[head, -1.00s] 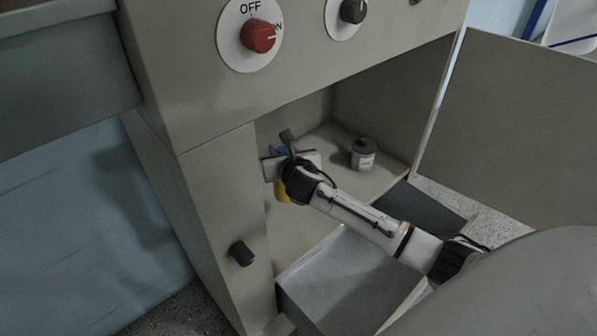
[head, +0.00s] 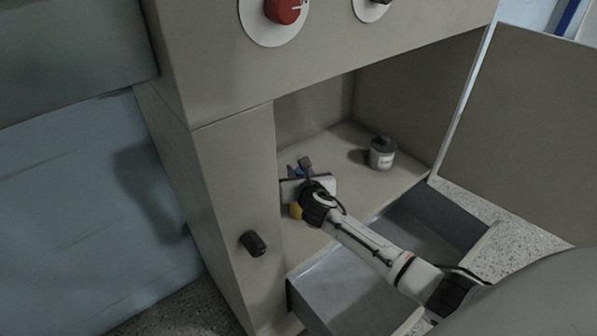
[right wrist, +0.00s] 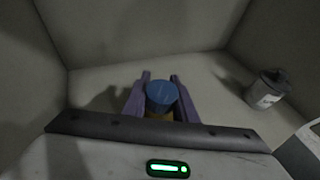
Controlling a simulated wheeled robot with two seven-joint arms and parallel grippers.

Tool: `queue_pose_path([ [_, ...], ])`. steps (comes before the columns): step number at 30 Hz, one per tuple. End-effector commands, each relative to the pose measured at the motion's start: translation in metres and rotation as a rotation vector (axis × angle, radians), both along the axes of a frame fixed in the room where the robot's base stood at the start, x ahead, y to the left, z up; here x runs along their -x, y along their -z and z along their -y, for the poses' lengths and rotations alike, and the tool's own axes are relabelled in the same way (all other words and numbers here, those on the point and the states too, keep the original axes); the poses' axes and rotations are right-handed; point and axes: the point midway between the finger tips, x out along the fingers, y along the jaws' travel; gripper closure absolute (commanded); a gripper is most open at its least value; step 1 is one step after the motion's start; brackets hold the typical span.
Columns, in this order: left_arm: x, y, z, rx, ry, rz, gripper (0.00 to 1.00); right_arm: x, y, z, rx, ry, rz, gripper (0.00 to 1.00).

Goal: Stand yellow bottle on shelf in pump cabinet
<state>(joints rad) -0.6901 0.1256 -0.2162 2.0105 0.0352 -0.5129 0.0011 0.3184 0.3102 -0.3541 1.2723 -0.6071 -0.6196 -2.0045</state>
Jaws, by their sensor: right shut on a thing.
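The yellow bottle (head: 296,211) is inside the pump cabinet (head: 233,88), near the left side of its opening. Most of the bottle is hidden behind my right gripper (head: 297,172) in the head view. In the right wrist view its blue cap (right wrist: 162,95) shows between the two purple fingers of my right gripper (right wrist: 160,100), with a little yellow below it. The right gripper is shut on the bottle, over the cabinet shelf (head: 345,146). I cannot tell whether the bottle's base touches the shelf. My left gripper is out of view.
A grey jar with a dark lid (head: 382,153) stands on the shelf to the right; it also shows in the right wrist view (right wrist: 265,90). An open drawer (head: 345,285) juts out below. The cabinet door (head: 525,120) is open at right. The shelf between is clear.

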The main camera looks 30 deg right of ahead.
Motion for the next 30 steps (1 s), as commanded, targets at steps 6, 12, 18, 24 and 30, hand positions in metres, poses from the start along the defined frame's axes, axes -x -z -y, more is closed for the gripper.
queue_pose_path([
  [6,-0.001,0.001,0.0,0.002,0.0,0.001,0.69,0.0,0.002,0.0,0.001,0.0,0.0,0.61],
  [12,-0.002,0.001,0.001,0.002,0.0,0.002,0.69,0.0,0.002,0.0,0.001,0.0,0.0,0.56],
  [18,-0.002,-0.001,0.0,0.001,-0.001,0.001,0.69,0.001,-0.002,0.0,0.0,0.0,0.0,0.56],
  [24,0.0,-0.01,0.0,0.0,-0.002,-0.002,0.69,0.026,-0.014,-0.009,0.002,-0.003,-0.002,0.56],
  [30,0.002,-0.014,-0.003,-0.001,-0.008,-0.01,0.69,0.065,-0.03,-0.022,0.002,-0.002,-0.003,0.56],
])
